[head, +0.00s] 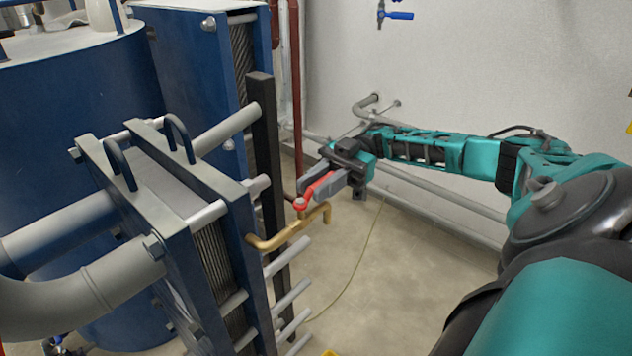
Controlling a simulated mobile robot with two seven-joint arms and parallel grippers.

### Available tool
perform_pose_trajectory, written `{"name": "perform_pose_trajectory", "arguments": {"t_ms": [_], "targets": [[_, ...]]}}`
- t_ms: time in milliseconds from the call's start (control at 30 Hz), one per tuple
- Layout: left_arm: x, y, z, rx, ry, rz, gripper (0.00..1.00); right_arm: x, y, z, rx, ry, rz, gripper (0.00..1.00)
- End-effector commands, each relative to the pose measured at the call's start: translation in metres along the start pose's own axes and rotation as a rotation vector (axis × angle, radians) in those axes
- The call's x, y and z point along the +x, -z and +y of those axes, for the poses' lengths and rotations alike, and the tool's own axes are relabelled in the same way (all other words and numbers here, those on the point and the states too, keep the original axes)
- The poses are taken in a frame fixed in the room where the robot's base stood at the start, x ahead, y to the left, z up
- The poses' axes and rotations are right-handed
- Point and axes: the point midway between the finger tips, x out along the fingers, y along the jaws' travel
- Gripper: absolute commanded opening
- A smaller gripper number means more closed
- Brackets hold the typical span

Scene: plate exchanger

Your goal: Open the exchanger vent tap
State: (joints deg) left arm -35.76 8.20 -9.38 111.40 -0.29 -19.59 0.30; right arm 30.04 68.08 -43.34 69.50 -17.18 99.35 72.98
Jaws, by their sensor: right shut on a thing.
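The vent tap is a brass pipe (281,238) with a red lever (302,203). It sticks out from the side of the blue plate exchanger (178,172), near the middle of the head view. My right gripper (320,188) is shut on the red lever. Its jaws cover part of the lever, which runs from the brass body up and to the right. The brass outlet bends down at its right end. My left gripper is not in view.
Grey pipes (62,225) run into the exchanger's left side. Bolt rods (290,292) stick out below the tap. A dark upright post (266,150) stands just behind it. A blue-handled valve (397,15) is on the wall. The floor right of the tap is clear.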

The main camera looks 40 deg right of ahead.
Motion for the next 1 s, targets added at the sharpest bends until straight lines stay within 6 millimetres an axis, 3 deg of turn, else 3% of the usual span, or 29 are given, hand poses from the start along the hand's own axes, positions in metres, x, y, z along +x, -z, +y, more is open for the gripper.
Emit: {"name": "perform_pose_trajectory", "arguments": {"t_ms": [33,67,267,633,1000], "targets": [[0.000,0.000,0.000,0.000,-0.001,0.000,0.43,0.001,0.001,0.000,-0.002,0.003,0.002,0.00],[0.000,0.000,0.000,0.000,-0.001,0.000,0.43,0.001,0.001,0.000,-0.002,0.003,0.002,0.27],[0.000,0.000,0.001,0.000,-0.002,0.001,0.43,0.001,0.000,0.000,-0.001,0.002,0.001,0.47],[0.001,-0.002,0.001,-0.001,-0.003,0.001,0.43,-0.006,-0.001,0.001,-0.001,-0.001,-0.001,0.48],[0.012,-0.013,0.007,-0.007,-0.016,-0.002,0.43,-0.055,-0.005,0.001,-0.004,-0.001,0.000,0.48]]}}
